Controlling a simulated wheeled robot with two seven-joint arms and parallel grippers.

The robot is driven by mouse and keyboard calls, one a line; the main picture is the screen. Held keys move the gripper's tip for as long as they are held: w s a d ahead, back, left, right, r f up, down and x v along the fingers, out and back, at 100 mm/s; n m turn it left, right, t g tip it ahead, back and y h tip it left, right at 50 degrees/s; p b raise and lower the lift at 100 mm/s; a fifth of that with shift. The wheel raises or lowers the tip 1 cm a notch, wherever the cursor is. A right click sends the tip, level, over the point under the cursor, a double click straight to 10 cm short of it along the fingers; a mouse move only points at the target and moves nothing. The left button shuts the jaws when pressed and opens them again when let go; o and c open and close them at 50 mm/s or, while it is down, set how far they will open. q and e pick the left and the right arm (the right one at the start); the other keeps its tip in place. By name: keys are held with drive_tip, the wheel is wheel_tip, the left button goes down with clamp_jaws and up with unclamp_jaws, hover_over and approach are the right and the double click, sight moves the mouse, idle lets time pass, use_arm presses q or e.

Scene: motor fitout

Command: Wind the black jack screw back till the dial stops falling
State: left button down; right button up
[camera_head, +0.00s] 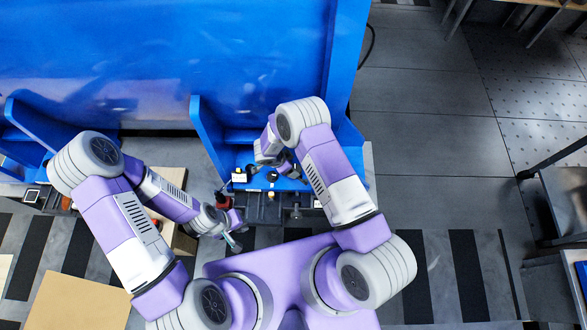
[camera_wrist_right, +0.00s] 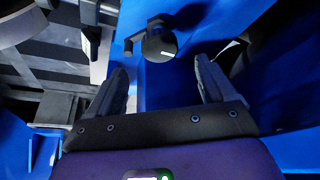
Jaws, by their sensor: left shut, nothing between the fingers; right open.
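Small dark fittings (camera_head: 272,177) stand on the blue bench between its side walls; which of them is the black jack screw I cannot tell at this size. A small white-faced piece (camera_head: 239,176) stands left of them; no dial reading is legible. In the right wrist view a black round part with a side arm (camera_wrist_right: 160,45) lies just beyond my right gripper (camera_wrist_right: 162,78), which is open with nothing between its fingers. My right arm partly covers the fittings in the head view. My left gripper (camera_head: 235,241) is shut and empty, in front of the bench, away from the fittings.
Blue side walls (camera_head: 208,130) hem in the work spot, with a tall blue panel (camera_head: 160,60) behind. A red piece (camera_head: 224,202) sits near the bench's front edge, close to my left gripper. A cardboard-coloured box (camera_head: 75,302) is at lower left.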

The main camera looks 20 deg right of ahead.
drive_tip(key=b+x, duration=0.2)
drive_tip(key=x, duration=0.4)
drive_tip(key=shift+d+f, duration=0.1)
drive_tip(key=shift+f, duration=0.15)
drive_tip(key=c, duration=1.1)
drive_tip(key=shift+o, duration=0.2)
